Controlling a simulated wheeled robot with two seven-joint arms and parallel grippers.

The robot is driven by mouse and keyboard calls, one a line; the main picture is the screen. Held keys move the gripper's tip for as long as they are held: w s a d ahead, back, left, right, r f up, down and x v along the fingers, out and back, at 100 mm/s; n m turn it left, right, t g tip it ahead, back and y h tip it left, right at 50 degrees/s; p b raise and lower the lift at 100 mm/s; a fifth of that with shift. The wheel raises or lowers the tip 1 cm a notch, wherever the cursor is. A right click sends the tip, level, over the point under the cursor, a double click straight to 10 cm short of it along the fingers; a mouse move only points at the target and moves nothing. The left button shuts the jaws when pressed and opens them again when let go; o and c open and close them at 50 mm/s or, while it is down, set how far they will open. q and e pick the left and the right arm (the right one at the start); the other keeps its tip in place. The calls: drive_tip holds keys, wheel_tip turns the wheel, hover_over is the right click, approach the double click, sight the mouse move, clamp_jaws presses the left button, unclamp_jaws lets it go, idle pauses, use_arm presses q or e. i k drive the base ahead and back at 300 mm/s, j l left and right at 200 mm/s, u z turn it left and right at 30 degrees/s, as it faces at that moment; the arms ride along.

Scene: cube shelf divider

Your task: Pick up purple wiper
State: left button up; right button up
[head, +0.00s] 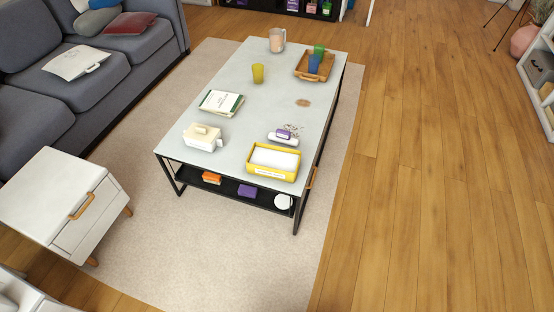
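A small white item with a purple part (283,134) lies on the coffee table top (215,150), just behind the yellow tray and beside a patch of dark specks (293,128). A second purple thing, a small block (247,190), sits on the table's black lower shelf (228,185), near the front edge. Both are too small to tell which is the wiper. Neither of my grippers is in view, and nothing is seen touching either purple thing.
A yellow tray (252,173), a white butter dish (203,136) and a book (221,103) stand on the table. An orange block (211,178) and a white round thing (282,202) share the shelf. A white cabinet (60,205) stands left. Wood floor (430,180) at right is clear.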

sight(283, 136)
drive_tip(key=u, duration=0.5)
drive_tip(key=i+l+u, duration=0.2)
drive_tip(key=l+u, duration=0.15)
drive_tip(key=i+l+u, duration=0.1)
drive_tip(key=l+u, duration=0.65)
drive_tip(key=l, duration=0.2)
